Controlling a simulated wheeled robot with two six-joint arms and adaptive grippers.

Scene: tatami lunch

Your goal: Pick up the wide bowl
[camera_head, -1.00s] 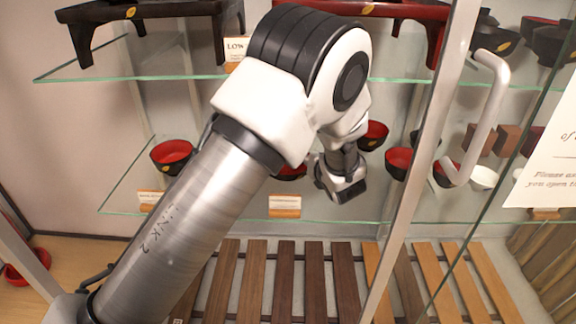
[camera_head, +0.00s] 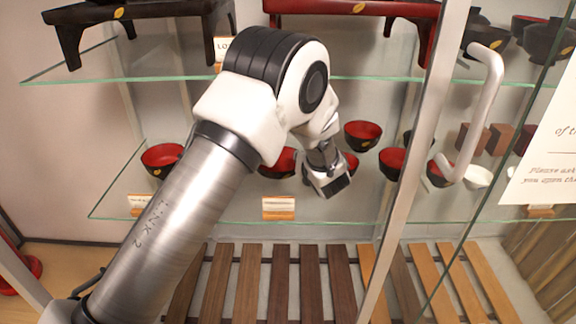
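Several black bowls with red insides stand on the middle glass shelf. The one at the left (camera_head: 162,158) looks widest and shallowest, but I cannot be sure it is the wide bowl. Another bowl (camera_head: 278,163) is just left of my gripper, partly covered by my arm. A third bowl (camera_head: 362,135) is behind and right of it. My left gripper (camera_head: 332,186) points down at the middle shelf's level, right of the left bowl and apart from it. It is too small and turned to show its opening. My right gripper is out of view.
The upper glass shelf (camera_head: 390,78) carries low tables and dark bowls. A glass door frame with a white handle (camera_head: 485,110) stands at the right. Small label stands (camera_head: 278,207) are at the middle shelf's front edge. A slatted wooden rack (camera_head: 310,285) lies below.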

